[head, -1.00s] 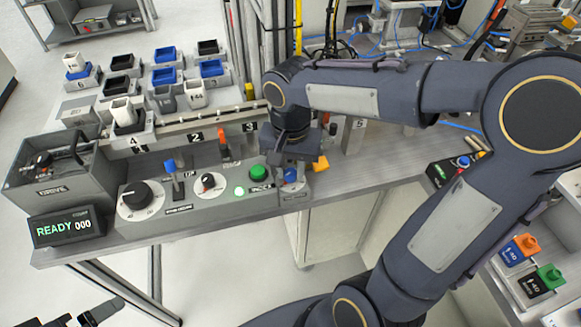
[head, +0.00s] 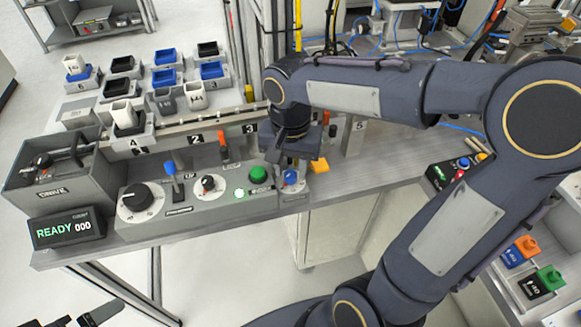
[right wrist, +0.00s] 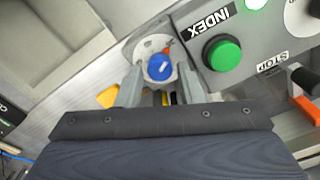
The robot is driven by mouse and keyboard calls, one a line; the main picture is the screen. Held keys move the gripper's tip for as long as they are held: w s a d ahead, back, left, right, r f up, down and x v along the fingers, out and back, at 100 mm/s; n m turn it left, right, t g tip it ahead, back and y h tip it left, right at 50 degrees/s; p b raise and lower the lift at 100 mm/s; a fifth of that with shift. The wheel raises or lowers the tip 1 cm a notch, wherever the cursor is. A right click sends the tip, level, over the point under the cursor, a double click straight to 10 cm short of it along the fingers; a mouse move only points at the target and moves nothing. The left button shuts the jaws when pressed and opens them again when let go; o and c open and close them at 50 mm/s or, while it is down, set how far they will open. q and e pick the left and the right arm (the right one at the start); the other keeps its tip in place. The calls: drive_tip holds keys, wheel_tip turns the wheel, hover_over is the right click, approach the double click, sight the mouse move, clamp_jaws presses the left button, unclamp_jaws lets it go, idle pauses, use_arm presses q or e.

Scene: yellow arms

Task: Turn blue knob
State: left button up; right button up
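The blue knob (head: 291,176) is at the right end of the grey control panel (head: 215,203), beside the green button (head: 258,174). In the right wrist view the blue knob (right wrist: 160,67) sits on a round pale plate, with a white mark on its cap. My right gripper (head: 291,163) points down over the knob. Its two fingers (right wrist: 160,72) are apart, one on each side of the knob, with visible gaps; I see no contact. My left gripper (head: 85,316) is only partly visible at the bottom left, and its opening is unclear.
The panel also holds a black dial (head: 139,199), a blue-topped lever (head: 171,172) and a small red-marked knob (head: 208,184). An orange-handled lever (head: 224,146) stands behind. A yellow block (head: 319,165) lies close right of the gripper. The bench right of it is mostly clear.

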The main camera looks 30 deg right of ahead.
sight(290, 173)
wheel_tip(290, 173, up, 7)
drive_tip(key=shift+p, duration=0.35)
idle(0.3)
drive_tip(key=s+f+n+t+y+p, duration=0.1)
drive_tip(key=s+n+t+y, duration=0.1)
drive_tip(key=s, duration=0.4)
drive_tip(key=s+a+f+n+t+y+p, duration=0.1)
drive_tip(key=s+f+n+t+p, duration=0.1)
drive_tip(key=s, duration=0.4)
drive_tip(key=n+t, duration=0.1)
drive_tip(key=n, duration=0.1)
drive_tip(key=shift+s+n+t+y, duration=0.3)
drive_tip(key=shift+s+y, duration=0.05)
drive_tip(key=shift+y, duration=0.05)
